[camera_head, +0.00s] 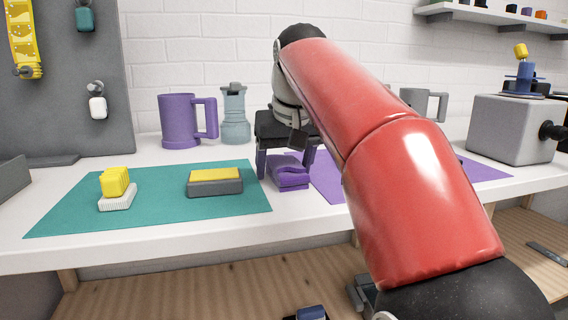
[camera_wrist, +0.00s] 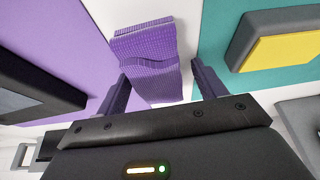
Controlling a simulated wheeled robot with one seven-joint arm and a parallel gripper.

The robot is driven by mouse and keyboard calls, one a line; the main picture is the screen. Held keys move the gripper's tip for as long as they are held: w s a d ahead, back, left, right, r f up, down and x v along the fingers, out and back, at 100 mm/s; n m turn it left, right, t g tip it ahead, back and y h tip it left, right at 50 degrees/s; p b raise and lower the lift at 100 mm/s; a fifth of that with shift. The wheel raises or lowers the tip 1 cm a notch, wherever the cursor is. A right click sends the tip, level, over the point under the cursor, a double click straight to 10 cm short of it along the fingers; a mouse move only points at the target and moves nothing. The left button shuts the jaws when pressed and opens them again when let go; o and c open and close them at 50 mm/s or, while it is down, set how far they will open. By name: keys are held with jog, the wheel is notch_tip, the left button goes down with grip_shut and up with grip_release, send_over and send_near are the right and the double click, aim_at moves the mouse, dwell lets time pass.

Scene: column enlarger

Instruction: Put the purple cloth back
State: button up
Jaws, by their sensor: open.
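The purple cloth (camera_head: 288,173) is folded and lies on the white counter between the teal mat (camera_head: 150,222) and the purple mat (camera_head: 327,180). In the wrist view the folded cloth (camera_wrist: 150,60) shows between and just beyond my fingertips, its far end partly on or over the edge of the purple mat. My gripper (camera_head: 286,160) points down at the cloth, its jaws open, one finger on each side of it. It also shows in the wrist view (camera_wrist: 160,85). I cannot tell whether the fingers touch the cloth.
A grey block with a yellow top (camera_head: 215,181) and a yellow-handled brush (camera_head: 116,188) sit on the teal mat. A purple mug (camera_head: 180,121) and a grey-blue canister (camera_head: 234,115) stand behind. A grey box (camera_head: 512,130) stands at the right. My red arm hides much of the purple mat.

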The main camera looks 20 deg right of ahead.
jog(key=shift+d+r, duration=0.1)
jog(key=shift+d, duration=0.1)
jog(key=shift+s+d+r+p, duration=0.1)
jog(key=shift+s+r+p, duration=0.05)
jog(key=shift+r+p, duration=0.25)
jog(key=shift+p+v, duration=1.8)
jog(key=shift+v, duration=1.65)
jog(key=v, duration=0.7)
jog(key=shift+r, duration=0.4)
jog(key=shift+s, duration=0.15)
